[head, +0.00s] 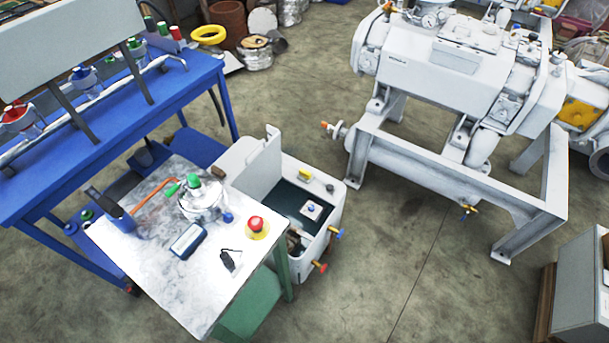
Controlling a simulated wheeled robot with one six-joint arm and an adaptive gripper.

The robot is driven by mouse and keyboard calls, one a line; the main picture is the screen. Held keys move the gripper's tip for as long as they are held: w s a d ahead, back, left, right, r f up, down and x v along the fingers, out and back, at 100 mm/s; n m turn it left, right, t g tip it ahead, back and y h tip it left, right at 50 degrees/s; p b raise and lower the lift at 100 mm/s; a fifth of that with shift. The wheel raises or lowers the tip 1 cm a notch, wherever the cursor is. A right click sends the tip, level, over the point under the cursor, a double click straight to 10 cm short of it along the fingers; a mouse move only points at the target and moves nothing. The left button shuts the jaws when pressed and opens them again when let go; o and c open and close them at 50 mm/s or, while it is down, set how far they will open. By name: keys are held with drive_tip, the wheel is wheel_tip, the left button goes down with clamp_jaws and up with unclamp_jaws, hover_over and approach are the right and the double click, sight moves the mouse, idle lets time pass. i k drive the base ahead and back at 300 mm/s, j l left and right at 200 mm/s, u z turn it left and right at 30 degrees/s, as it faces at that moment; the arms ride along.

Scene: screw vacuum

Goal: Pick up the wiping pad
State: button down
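I cannot tell for certain which object is the wiping pad. A small white square piece with a blue centre (312,209) sits in the open white tank (335,190). A small black item (230,260) lies near the table's right part. My gripper is not in this view.
A blue bench (150,105) stands left. A large white pump (440,75) stands right. Floor between tank and pump is clear.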

sight(304, 175)
drive_tip(key=i+l+u, duration=0.3)
drive_tip(key=i+l, duration=0.15)
drive_tip(key=i+l+u, duration=0.25)
drive_tip(key=i+l, duration=0.3)
drive_tip(key=i+l+u, duration=0.15)
drive_tip(key=l+u, duration=0.55)
drive_tip(key=i+j+u, duration=0.3)
drive_tip(key=k, duration=0.05)
